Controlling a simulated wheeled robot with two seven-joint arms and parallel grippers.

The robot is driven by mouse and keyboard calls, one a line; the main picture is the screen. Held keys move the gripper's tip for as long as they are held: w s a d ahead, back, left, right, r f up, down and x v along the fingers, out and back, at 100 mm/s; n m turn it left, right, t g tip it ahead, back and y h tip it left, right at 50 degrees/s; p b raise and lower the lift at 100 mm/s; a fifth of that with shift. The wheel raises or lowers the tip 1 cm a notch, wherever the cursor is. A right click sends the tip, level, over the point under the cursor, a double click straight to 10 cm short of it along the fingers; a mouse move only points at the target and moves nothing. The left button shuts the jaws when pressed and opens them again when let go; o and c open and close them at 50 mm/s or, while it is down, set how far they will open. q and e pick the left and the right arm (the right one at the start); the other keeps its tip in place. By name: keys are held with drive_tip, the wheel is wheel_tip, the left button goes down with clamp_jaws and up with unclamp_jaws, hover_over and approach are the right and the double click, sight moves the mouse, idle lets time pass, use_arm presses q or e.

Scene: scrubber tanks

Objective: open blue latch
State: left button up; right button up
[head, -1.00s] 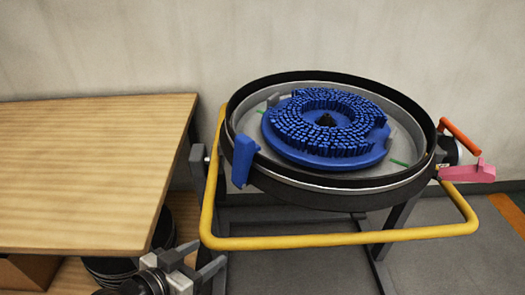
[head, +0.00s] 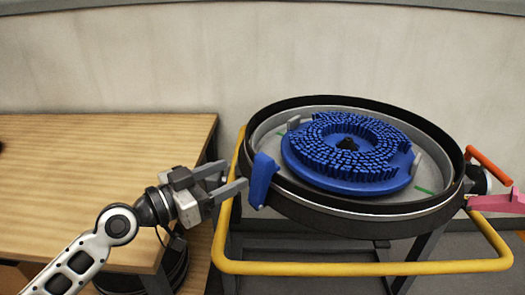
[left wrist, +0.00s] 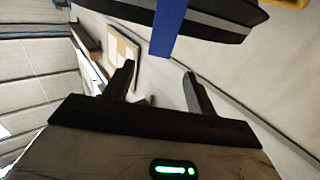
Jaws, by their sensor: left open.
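The blue latch (head: 262,180) is a flat blue lever at the left rim of the round scrubber deck. It hangs down over the black rim and is slightly tilted. My left gripper (head: 236,180) is open and empty just left of the latch; its fingers point toward it, and I cannot tell whether a fingertip touches it. In the left wrist view the blue latch (left wrist: 168,30) hangs beyond the two spread fingers (left wrist: 160,82), above the gap between them. My right gripper is not in view.
The deck (head: 440,190) holds a round blue brush (head: 350,150). A yellow tube frame (head: 350,268) runs below and in front of it. A red handle (head: 488,165) and pink lever (head: 497,203) are at the right. A wooden table (head: 90,165) stands left.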

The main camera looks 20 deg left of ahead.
sight(259, 163)
use_arm(q)
drive_tip(key=p+x, duration=0.1)
drive_tip(key=x, duration=0.8)
drive_tip(key=shift+d+p, duration=0.1)
drive_tip(key=shift+p, duration=0.3)
drive_tip(key=shift+f, duration=0.1)
clamp_jaws()
